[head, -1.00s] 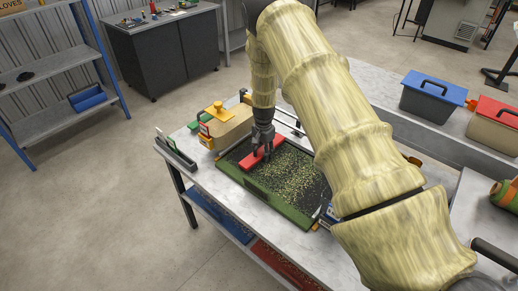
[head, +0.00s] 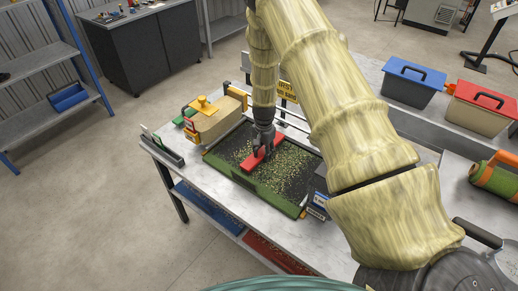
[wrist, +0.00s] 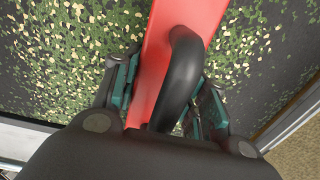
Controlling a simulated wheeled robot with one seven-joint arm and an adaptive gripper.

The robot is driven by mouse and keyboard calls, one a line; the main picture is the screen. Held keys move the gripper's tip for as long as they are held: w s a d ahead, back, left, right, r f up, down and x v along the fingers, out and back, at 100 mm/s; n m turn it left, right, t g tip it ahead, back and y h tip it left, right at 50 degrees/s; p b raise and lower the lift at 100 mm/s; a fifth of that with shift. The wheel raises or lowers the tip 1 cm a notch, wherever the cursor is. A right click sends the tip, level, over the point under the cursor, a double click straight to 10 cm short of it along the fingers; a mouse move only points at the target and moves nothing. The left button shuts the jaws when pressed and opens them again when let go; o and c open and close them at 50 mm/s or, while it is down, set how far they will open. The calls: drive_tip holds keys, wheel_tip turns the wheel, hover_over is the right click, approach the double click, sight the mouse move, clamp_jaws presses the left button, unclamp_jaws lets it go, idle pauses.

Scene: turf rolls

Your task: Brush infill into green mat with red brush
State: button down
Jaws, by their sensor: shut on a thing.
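The green-edged mat (head: 262,189) lies on the bench, its dark surface scattered with green and tan infill. In the wrist view the granules (wrist: 75,45) lie thick at upper left and more thinly on the right, with bare dark patches. My gripper (head: 263,152) points down over the middle-left of the mat, shut on the black handle of the red brush (head: 251,161). In the wrist view the handle (wrist: 183,75) sits between the fingers, above the long red brush body (wrist: 165,30). The bristles are hidden, so I cannot tell whether they touch the mat.
A tan container with a yellow top (head: 212,117) stands left behind the mat. A dark holder (head: 163,152) is at the bench's left end. Blue-lidded (head: 413,83) and red-lidded (head: 483,105) bins stand at right, near a green-and-orange roll (head: 496,175). Bench front is clear.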

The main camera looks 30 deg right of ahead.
sight(301, 178)
drive_tip(key=shift+s+d+p, duration=0.5)
drive_tip(key=shift+s+d, duration=0.65)
drive_tip(key=shift+s, duration=1.75)
drive_tip(key=shift+s+d+p, duration=0.55)
drive_tip(key=shift+s+d, duration=0.6)
drive_tip(key=shift+s, duration=1.8)
drive_tip(key=shift+s+d+p, duration=0.5)
drive_tip(key=shift+s+d, duration=0.65)
drive_tip(key=shift+s, duration=1.75)
drive_tip(key=shift+w+a, duration=0.4)
drive_tip(key=shift+w, duration=0.6)
drive_tip(key=shift+w+a, duration=0.4)
drive_tip(key=shift+w, duration=0.6)
drive_tip(key=shift+w+a, duration=0.4)
drive_tip(key=shift+w, duration=0.6)
drive_tip(key=shift+s, duration=0.1)
drive_tip(key=shift+s+d, duration=0.4)
drive_tip(key=shift+s, duration=0.55)
drive_tip(key=shift+s+d, duration=0.4)
drive_tip(key=shift+s, duration=0.6)
drive_tip(key=shift+s+d, duration=0.4)
drive_tip(key=shift+s, duration=0.55)
drive_tip(key=shift+r+p, duration=0.1)
drive_tip(key=shift+p, duration=0.2)
drive_tip(key=shift+r+p, duration=2.35)
drive_tip(key=shift+r, duration=1.05)
